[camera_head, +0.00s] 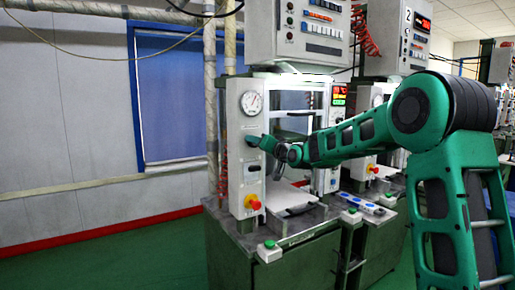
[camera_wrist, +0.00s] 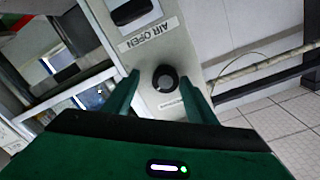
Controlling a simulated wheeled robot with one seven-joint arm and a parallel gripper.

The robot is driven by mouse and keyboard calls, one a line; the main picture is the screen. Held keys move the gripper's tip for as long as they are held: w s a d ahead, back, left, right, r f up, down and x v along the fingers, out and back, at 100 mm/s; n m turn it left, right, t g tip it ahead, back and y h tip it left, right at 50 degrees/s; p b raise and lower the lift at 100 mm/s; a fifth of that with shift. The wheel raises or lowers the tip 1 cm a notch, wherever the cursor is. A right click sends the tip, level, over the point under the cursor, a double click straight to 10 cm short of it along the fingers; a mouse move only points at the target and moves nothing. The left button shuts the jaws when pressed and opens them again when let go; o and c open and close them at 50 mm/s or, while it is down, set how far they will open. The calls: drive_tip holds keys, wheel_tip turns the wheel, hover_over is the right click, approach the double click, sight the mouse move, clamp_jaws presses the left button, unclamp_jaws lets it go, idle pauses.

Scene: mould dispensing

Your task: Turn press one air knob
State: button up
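The air knob (camera_wrist: 165,79) of press one is round and black, on a pale panel under an upside-down "AIR OPEN" label (camera_wrist: 149,34) in the wrist view. My gripper (camera_wrist: 160,78) is open, with one green finger to each side of the knob and a visible gap on both sides. I cannot tell how deep the fingertips reach around it. In the head view my gripper (camera_head: 256,141) is at the front left column of press one (camera_head: 246,105), below the round gauge (camera_head: 251,103). There the gripper hides the knob.
A red emergency button on a yellow base (camera_head: 253,202) sits lower on the same column. A green button box (camera_head: 268,251) is on the press's front edge. A control cabinet (camera_head: 298,30) hangs above. A second press (camera_head: 372,170) stands to the right. Green floor is clear at left.

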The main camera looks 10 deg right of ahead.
drive_tip(key=shift+s+a, duration=0.1)
drive_tip(key=shift+a, duration=0.2)
drive_tip(key=v, duration=1)
drive_tip(key=shift+s+d, duration=0.2)
drive_tip(key=shift+s, duration=0.05)
